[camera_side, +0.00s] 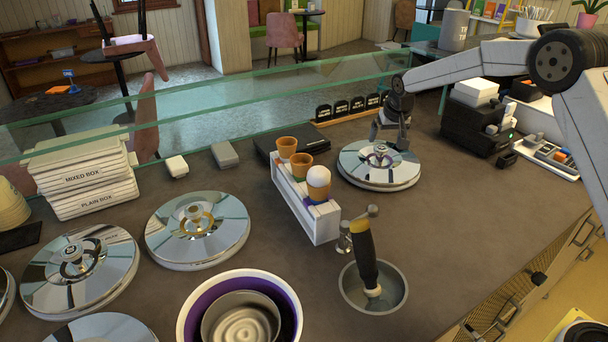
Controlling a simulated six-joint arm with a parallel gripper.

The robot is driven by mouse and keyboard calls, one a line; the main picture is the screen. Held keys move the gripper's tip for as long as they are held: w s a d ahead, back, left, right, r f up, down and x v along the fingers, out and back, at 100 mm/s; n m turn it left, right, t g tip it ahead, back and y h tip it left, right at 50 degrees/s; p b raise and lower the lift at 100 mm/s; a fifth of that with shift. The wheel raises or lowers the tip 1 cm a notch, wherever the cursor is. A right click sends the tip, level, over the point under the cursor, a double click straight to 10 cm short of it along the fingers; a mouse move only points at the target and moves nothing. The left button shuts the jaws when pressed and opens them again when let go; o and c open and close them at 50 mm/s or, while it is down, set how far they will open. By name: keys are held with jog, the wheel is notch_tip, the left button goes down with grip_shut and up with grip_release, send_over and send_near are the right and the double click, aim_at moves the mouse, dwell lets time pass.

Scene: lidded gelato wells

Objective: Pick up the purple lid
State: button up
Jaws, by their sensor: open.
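A round mirrored steel lid (352,167) lies at the right of the counter, with a purple tint around its central knob. My gripper (388,142) is open above the back right part of this lid, with its fingers pointing down beside the knob. It holds nothing. Whether a finger touches the lid cannot be told from this view. Other mirrored lids lie at the left: one with a gold-toned knob (168,237) and one with a pale knob (48,278).
A white cone holder (318,228) with cones stands left of the lid. A scoop sits in a round counter well (400,290). A purple-lined tub (292,290) is in front. Stacked boxes (85,180) stand left; a black machine (470,128) stands right. A glass screen runs behind.

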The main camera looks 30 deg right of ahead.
aim_at(381, 148)
jog(key=shift+x, duration=2.4)
jog(key=shift+a, duration=0.1)
grip_shut()
